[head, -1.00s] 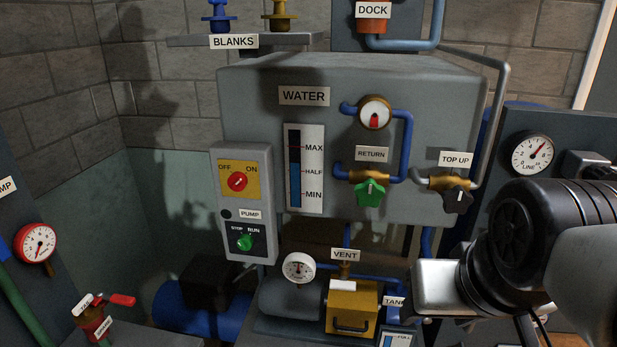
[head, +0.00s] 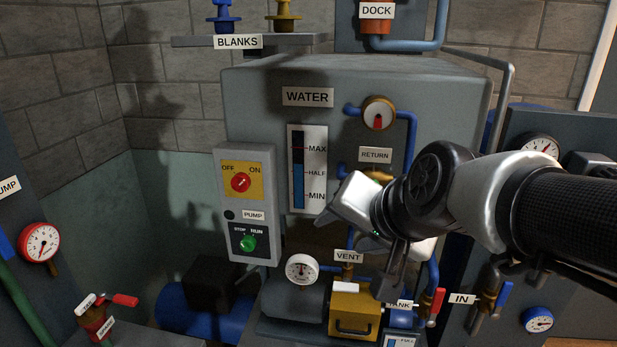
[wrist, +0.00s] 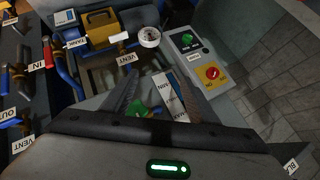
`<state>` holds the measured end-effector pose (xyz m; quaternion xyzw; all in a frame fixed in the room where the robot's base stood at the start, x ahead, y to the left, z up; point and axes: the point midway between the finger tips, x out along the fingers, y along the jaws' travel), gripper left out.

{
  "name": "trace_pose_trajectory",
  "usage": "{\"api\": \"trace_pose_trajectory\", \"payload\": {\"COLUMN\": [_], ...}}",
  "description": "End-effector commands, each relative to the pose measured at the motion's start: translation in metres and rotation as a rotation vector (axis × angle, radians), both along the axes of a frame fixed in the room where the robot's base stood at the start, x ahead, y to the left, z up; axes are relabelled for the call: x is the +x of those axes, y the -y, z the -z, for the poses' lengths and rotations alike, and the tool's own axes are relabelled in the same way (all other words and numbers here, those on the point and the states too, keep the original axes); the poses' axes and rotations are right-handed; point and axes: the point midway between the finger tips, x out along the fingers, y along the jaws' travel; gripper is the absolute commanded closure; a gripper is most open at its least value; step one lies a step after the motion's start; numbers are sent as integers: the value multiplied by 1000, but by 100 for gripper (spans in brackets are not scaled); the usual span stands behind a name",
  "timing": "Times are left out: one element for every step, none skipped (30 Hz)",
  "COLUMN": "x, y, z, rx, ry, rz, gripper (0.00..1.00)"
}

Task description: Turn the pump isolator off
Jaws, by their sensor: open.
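The pump isolator is a red rotary knob (head: 241,182) on a yellow plate marked OFF on the left and ON on the right. It sits on the grey pump box (head: 232,205). A small pale mark shows on the knob and seems to lean to the upper right, toward ON. In the wrist view the red knob (wrist: 211,73) is in plain sight to the right of my fingers. My gripper (wrist: 148,82) is open with nothing between its fingers. In the head view it is in front of the tank, right of the pump box and apart from the knob.
Below the isolator is a green STOP/RUN knob (head: 248,243). The level gauge (head: 308,168) stands between the box and my arm. My arm hides most of the green RETURN valve, which shows in the wrist view (wrist: 140,110). A VENT pipe (head: 349,257) and a yellow box (head: 354,312) are below.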

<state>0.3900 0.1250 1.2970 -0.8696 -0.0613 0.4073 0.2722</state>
Motion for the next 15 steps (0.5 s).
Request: {"api": "trace_pose_trajectory", "payload": {"x": [26,42,61,73,85,97,105,111,116,117,117,113,109,104,95], "y": [-41,-62,-88,-107,-124,-147,-163,-177,-195,-208,-219,-231,-239,-246,-253], "z": [1,-2,-5,-6,-6,-3,0,4,12,17,23,31,36,40,46], "rx": [139,230,349,433,514,617,690,762,850,914,975,1051,1103,1155,1215], "ry": [4,10,15,17,19,21,25,32,45,61,80,110,136,164,200], "rz": [47,96,165,220,278,356,415,475,553,609,664,727,771,806,846], "gripper": [46,46,46,46,46,46,46,46,46,46,46,46,46,46,46]}}
